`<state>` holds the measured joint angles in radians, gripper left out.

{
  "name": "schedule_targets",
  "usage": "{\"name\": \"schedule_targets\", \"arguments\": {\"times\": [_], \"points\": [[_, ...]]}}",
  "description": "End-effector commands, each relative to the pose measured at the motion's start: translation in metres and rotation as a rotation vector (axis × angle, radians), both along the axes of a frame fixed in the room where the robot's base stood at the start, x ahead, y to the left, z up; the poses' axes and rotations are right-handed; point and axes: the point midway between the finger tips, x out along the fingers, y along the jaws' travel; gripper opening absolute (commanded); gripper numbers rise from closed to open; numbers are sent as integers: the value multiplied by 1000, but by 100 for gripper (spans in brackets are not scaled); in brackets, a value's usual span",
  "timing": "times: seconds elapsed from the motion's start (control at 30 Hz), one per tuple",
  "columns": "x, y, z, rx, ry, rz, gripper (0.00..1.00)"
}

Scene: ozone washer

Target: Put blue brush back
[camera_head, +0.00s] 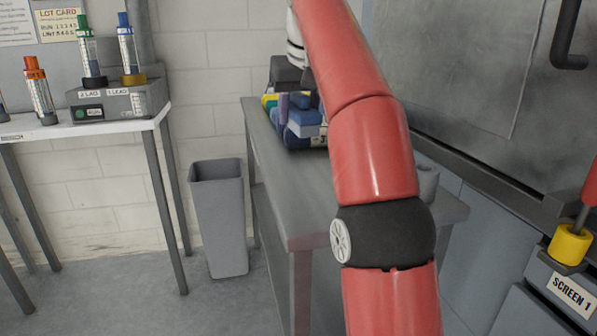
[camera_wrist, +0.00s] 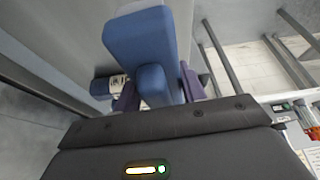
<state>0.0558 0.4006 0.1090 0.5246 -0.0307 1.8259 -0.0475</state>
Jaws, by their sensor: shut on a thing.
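My gripper (camera_wrist: 158,92) is shut on the blue brush (camera_wrist: 140,42), with its dark purple fingers on either side of the blue handle. The wide blue block of the brush stands out beyond the fingertips, with a pale layer along its far side. In the head view, my gripper (camera_head: 293,106) is over the far end of the grey table, partly behind my red arm. The blue brush (camera_head: 304,124) shows just below the fingers, beside other blue, yellow and green pieces. I cannot tell whether the brush touches anything beneath it.
The grey table (camera_head: 290,205) has a clear near part, with a grey cylinder (camera_head: 427,182) at its right. A grey bin (camera_head: 219,215) stands left of it. A white table (camera_head: 90,127) holds several capped tubes. A metal cabinet (camera_head: 480,90) borders the right side.

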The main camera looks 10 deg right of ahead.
Motion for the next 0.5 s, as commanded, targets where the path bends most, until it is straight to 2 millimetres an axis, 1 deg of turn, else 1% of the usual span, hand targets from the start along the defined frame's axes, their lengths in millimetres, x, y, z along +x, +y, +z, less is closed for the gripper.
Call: {"name": "schedule_targets", "arguments": {"times": [0.07,0.27,0.3,0.33,0.4,0.5], "points": [[-1,0,-2,0,-1,0,23],[-1,0,-21,0,2,0,23],[-2,0,-25,0,1,-1,23],[-1,0,-36,1,2,0,23],[-1,0,-49,1,1,0,23],[-1,0,-57,0,-1,0,23]]}}
